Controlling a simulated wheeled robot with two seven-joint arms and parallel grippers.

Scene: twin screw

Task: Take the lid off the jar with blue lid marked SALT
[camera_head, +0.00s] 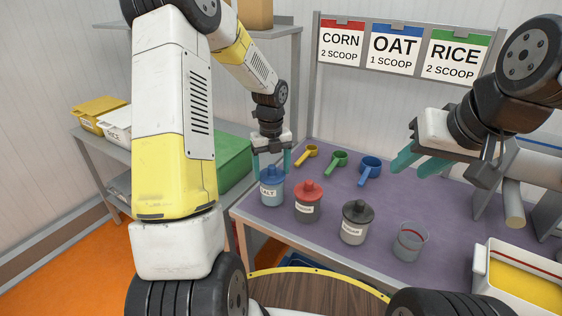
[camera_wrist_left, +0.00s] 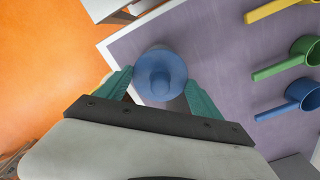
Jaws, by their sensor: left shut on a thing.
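The SALT jar (camera_head: 271,192) stands upright near the table's left corner, its blue lid (camera_head: 272,173) seated on top. My left gripper (camera_head: 272,165) reaches down from above and is shut on the blue lid, one teal finger on each side. In the left wrist view the lid (camera_wrist_left: 160,74) lies between the teal fingers, its round knob in the middle; the jar's body is mostly hidden under it. My right gripper (camera_head: 408,168) is open and empty, above the table at the right.
To the right of the SALT jar stand a red-lidded jar (camera_head: 308,204), a black-lidded jar (camera_head: 355,225) and a clear cup (camera_head: 410,243). Yellow (camera_head: 306,154), green (camera_head: 336,163) and blue (camera_head: 369,170) scoops lie behind. A yellow-filled bin (camera_head: 520,282) is at the right.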

